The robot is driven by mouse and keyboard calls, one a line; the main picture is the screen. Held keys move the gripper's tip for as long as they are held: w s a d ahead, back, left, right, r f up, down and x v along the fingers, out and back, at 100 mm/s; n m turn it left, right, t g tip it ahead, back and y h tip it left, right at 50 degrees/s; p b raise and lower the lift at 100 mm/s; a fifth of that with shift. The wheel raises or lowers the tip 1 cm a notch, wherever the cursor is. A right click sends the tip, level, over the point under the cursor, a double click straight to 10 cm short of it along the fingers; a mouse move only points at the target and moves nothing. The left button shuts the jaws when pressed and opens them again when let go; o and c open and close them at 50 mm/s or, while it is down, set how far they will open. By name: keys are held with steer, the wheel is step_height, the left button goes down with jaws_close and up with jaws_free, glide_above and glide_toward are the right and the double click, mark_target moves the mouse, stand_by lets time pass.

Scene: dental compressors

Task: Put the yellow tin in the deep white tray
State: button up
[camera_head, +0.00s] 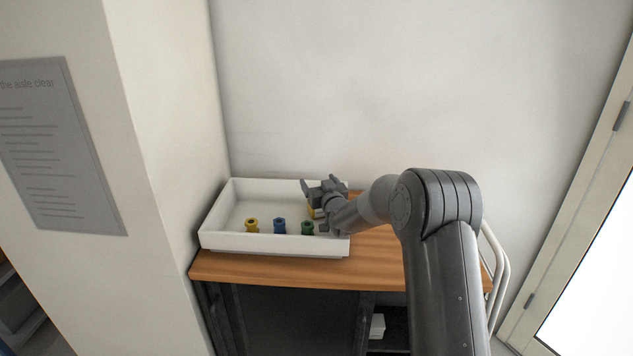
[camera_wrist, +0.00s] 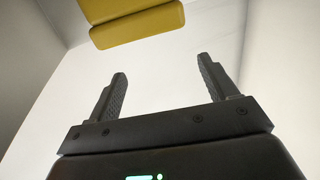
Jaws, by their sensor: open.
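The deep white tray (camera_head: 226,241) stands on the wooden top of a cabinet, against the wall. My gripper (camera_head: 319,187) is over the tray's right part, with its fingers apart and nothing between them. In the wrist view my open gripper (camera_wrist: 162,68) shows both fingers against a pale surface. The yellow tin (camera_wrist: 132,22) lies beyond the fingertips there, up and to the left, apart from them and cut off by the picture edge. In the head view a small part of the yellow tin (camera_head: 314,211) shows beside my gripper, inside the tray's outline; the rest is hidden.
Small yellow (camera_head: 251,225), blue (camera_head: 279,226) and green (camera_head: 307,228) fittings stand in a row near the tray's front wall. The wooden top (camera_head: 375,262) is bare to the tray's right, partly behind my arm. A wall corner adjoins the tray's left side.

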steer(key=shift+v, duration=2.45)
steer(key=shift+r, duration=0.15)
